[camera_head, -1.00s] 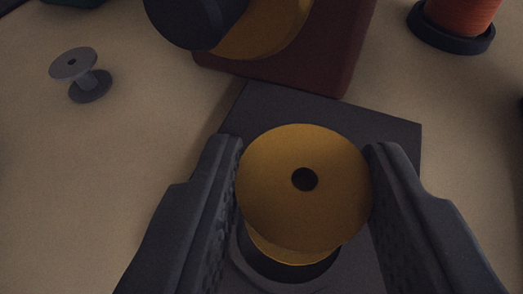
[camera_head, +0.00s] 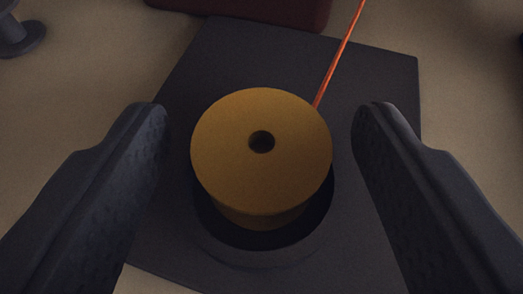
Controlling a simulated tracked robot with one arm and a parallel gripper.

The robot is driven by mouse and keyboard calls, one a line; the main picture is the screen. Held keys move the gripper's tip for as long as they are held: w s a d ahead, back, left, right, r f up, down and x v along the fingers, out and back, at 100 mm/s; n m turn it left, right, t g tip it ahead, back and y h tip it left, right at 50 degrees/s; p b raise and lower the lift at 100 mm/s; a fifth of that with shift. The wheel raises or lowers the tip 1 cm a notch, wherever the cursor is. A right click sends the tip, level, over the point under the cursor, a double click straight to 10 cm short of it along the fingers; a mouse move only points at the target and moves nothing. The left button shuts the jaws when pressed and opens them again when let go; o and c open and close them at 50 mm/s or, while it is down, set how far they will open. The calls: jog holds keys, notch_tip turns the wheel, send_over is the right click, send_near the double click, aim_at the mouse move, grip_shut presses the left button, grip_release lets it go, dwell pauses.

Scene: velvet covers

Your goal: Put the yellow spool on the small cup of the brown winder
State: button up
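The yellow spool (camera_head: 225,165) stands upright in the dark round cup (camera_head: 240,255) on a dark flat plate (camera_head: 330,75). Its top flange with a small dark centre hole faces me. The cup's far side is hidden behind the spool. My gripper (camera_head: 262,120) is open, with one finger on each side of the spool and a clear gap to both. The brown winder's body (camera_head: 270,8) shows only as a strip at the top edge, behind the plate.
An orange thread (camera_head: 340,55) runs from the top edge down to behind the spool. A grey spool (camera_head: 15,35) is partly in view at the top left. Bare tan surface lies to the left and right of the plate.

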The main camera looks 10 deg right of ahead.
jog(key=shift+s+r, duration=0.1)
jog(key=p+v, duration=0.2)
jog(key=v, duration=0.8)
jog(key=shift+s+r, duration=0.25)
jog(key=shift+s, duration=0.1)
jog(key=shift+s+r, duration=0.1)
jog(key=shift+s, duration=0.4)
jog(key=shift+a, duration=0.1)
